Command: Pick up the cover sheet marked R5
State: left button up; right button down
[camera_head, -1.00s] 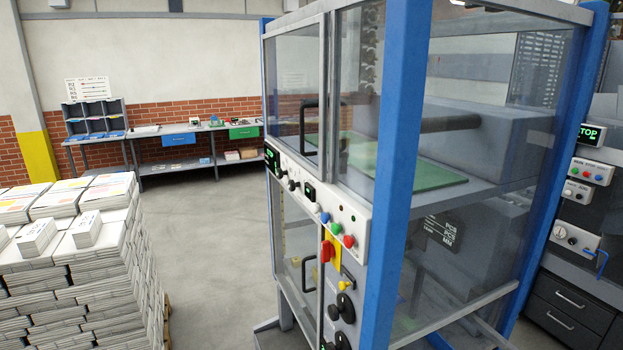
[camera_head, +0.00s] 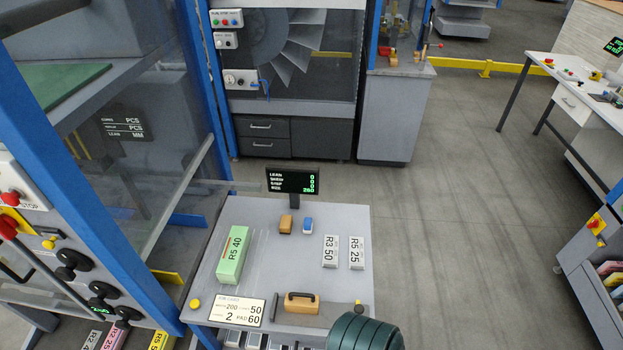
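A green bundle marked R5 40 (camera_head: 233,256) lies at the left of the grey table (camera_head: 290,262). At the bottom left, below the machine, are white, pink (camera_head: 116,338) and yellow (camera_head: 160,340) labelled items, cut off by the frame edge. Their markings are only partly readable. I cannot tell which of these is the R5 cover sheet.
A display (camera_head: 292,181) stands at the table's back. A wooden-handled block (camera_head: 300,302), a printed card (camera_head: 237,310) and small brown and blue blocks lie on the table. The blue-framed machine (camera_head: 95,180) borders the left. Open floor (camera_head: 460,220) lies to the right.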

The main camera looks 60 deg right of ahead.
aim_at(356, 257)
jog(key=z, duration=1.3)
